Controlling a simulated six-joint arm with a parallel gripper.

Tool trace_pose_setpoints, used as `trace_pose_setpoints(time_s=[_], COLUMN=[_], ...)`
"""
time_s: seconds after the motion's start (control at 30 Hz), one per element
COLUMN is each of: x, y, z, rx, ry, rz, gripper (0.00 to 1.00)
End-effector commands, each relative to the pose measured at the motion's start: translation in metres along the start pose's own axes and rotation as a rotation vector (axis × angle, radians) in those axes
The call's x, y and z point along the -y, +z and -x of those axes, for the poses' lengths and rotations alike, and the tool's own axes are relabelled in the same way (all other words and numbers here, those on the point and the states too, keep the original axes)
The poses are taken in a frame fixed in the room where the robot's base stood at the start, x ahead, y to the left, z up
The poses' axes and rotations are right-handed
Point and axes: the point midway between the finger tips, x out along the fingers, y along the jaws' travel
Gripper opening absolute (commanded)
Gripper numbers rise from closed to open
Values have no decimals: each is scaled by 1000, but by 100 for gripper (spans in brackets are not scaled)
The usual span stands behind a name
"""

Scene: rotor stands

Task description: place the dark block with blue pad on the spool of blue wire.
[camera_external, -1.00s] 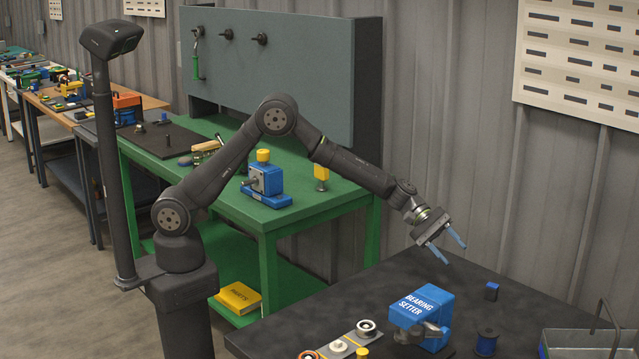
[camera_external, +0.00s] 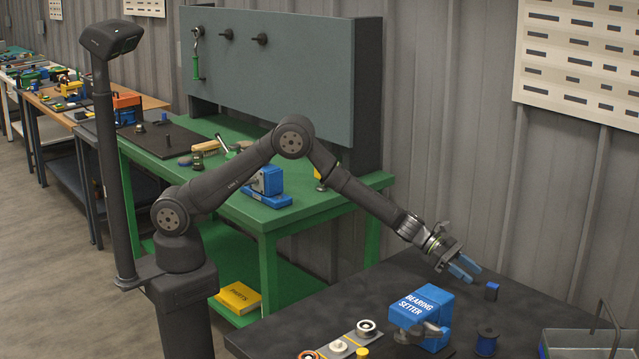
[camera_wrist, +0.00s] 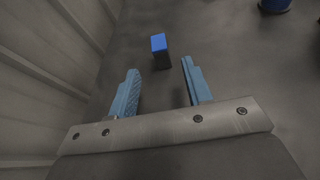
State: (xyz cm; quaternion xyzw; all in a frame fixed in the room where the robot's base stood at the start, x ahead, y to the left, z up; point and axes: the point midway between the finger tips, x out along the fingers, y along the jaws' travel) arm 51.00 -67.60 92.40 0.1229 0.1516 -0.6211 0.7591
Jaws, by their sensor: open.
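The dark block with a blue pad (camera_external: 492,291) stands upright on the black table, and its blue top shows in the wrist view (camera_wrist: 160,46). My gripper (camera_external: 472,272) is open and empty, above the table and just left of the block. In the wrist view, the block lies beyond the fingertips (camera_wrist: 160,72), roughly in line with the gap between them. The spool of blue wire (camera_external: 487,341) stands on the table in front of the block. A blue round thing, probably the spool, is partly cut off at the wrist view's top edge (camera_wrist: 275,5).
The blue bearing setter (camera_external: 423,305) stands left of the spool. A strip with several round parts (camera_external: 340,344) lies at the table's front left. A grey bin (camera_external: 585,343) with a handle stands at the right. Bare table (camera_external: 340,300) lies at the left. The corrugated wall is behind.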

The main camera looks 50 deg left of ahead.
Motion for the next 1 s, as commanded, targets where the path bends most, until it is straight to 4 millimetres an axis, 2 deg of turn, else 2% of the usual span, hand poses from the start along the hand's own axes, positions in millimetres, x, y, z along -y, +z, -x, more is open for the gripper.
trace_pose_setpoints(time_s=[0.1, 0.37, 0.7, 1.0], x=[0, 0, 1, 1], y=[-1, 0, 3, 3], z=[-16, -30, -70, -76], rx=[0, 0, 1, 1], ry=[-1, -1, 0, 1], rz=[-2, -3, -4, -3], gripper=[45, 45, 45, 45])
